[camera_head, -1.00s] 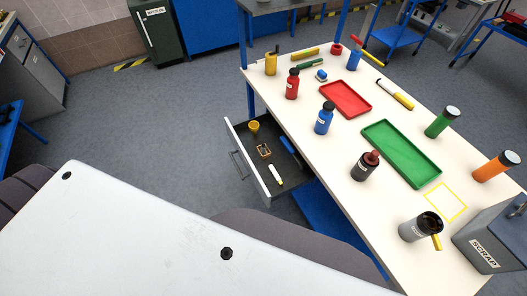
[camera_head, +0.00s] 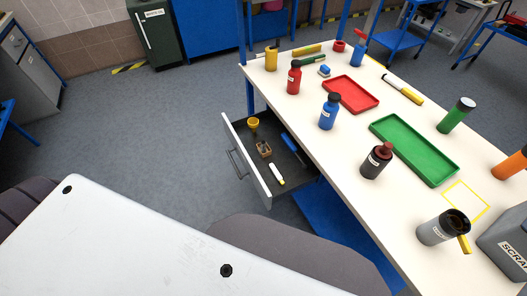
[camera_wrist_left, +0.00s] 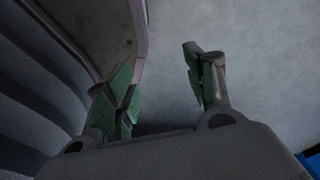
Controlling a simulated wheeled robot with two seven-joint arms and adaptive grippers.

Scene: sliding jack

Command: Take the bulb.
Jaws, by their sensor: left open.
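I cannot pick out a bulb for certain. The open drawer (camera_head: 247,172) under the table holds a yellow cup (camera_head: 253,123), a small brown box (camera_head: 264,149), a white-and-yellow stick-like item (camera_head: 276,174) and a long blue item (camera_head: 292,148). What lies inside the small box is too small to tell. My left gripper (camera_wrist_left: 158,78) shows only in the left wrist view. Its green-padded fingers stand apart with nothing between them, over grey floor. My right gripper is in no view.
The white table (camera_head: 335,165) carries several bottles, a red tray (camera_head: 351,107), a green tray (camera_head: 447,180) and a grey scrap bin (camera_head: 505,240). The drawer front juts out into free floor (camera_head: 160,130). A blue lower shelf (camera_head: 335,215) lies below the table.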

